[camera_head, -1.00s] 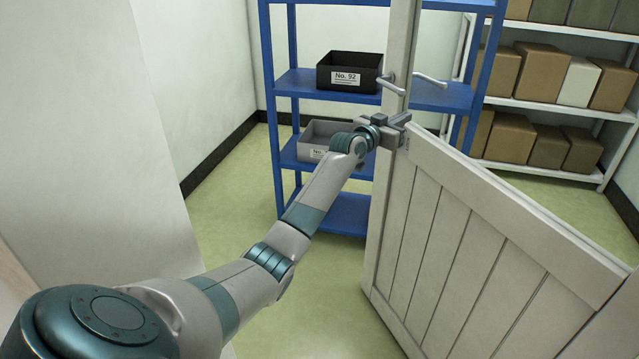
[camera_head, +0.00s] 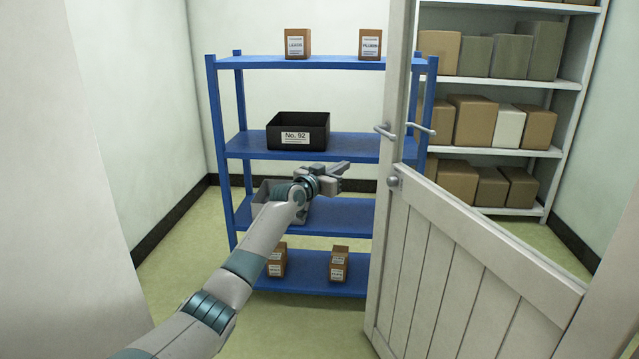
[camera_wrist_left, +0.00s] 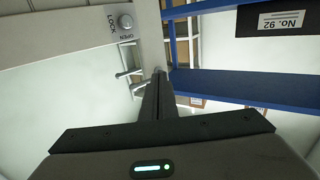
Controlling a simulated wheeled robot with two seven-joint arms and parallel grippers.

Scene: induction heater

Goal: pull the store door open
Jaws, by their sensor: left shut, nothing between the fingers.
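The white plank store door (camera_head: 450,265) stands partly open on the right in the head view, with an open upper part. A lever handle (camera_head: 386,132) sits on its edge stile, and a round knob (camera_head: 393,182) sits below it. In the left wrist view the knob (camera_wrist_left: 125,21) has LOCK and OPEN marks beside it, and the handle (camera_wrist_left: 128,72) shows below. My left gripper (camera_head: 342,168) is shut and empty. It appears left of the door edge, in front of the blue shelf, apart from the knob. My right gripper is not in view.
A blue shelf (camera_head: 350,147) stands behind the doorway with a black bin (camera_head: 298,131), a grey bin (camera_head: 296,208) partly hidden by my arm, and small boxes. A white rack (camera_head: 520,152) holds cartons at back right. A pale wall (camera_head: 60,180) is close at left.

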